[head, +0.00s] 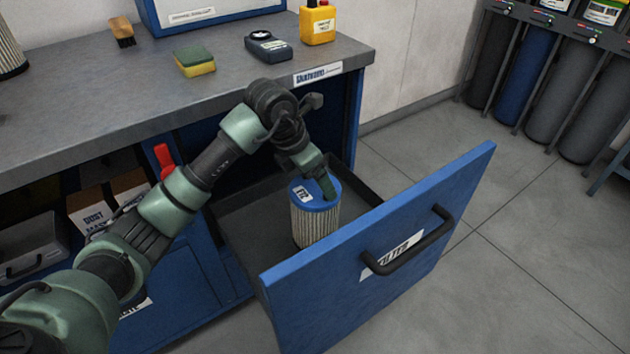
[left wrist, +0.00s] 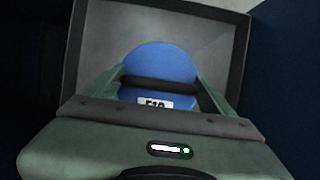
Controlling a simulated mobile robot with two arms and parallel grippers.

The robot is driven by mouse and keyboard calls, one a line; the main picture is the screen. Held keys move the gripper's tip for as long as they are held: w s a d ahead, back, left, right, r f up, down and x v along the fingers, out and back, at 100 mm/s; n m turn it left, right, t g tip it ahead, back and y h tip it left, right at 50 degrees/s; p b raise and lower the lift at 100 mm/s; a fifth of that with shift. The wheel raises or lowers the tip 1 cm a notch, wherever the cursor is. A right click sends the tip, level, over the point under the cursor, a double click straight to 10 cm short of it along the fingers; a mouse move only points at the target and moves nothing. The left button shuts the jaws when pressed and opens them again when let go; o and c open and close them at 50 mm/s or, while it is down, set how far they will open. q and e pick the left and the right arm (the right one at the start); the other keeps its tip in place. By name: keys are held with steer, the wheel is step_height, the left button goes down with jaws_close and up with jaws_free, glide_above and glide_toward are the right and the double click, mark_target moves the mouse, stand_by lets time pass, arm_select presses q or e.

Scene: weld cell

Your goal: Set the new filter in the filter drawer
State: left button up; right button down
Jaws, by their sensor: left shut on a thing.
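The new filter (head: 312,222) is a pleated cream cylinder with a blue top cap and a white label. It is upright inside the open filter drawer (head: 375,262), which has a blue front, a black handle and a dark tray. My left gripper (head: 325,190) is shut on the filter at its top. In the left wrist view the blue cap (left wrist: 158,65) with its dark bar sits between the two fingers, with the drawer's grey floor behind. My right gripper is not in view.
Another pleated filter (head: 10,50) stands at far left. Gas cylinders (head: 525,75) stand back right. The floor right is clear.

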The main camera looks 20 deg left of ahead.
arm_select(q)
steer(key=shift+f, duration=0.4)
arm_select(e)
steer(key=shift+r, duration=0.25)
arm_select(q)
steer(key=shift+f, duration=0.1)
steer(key=o, duration=1.9)
steer(key=shift+o, duration=0.2)
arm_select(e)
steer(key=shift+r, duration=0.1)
arm_select(q)
steer(key=shift+s+r, duration=0.1)
steer(key=shift+r, duration=0.2)
steer(key=p+v, duration=0.1)
steer(key=v, duration=1)
steer(key=shift+s+r, duration=0.15)
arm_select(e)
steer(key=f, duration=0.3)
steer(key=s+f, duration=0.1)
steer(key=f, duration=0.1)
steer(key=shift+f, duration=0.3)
arm_select(q)
steer(key=shift+a, duration=0.1)
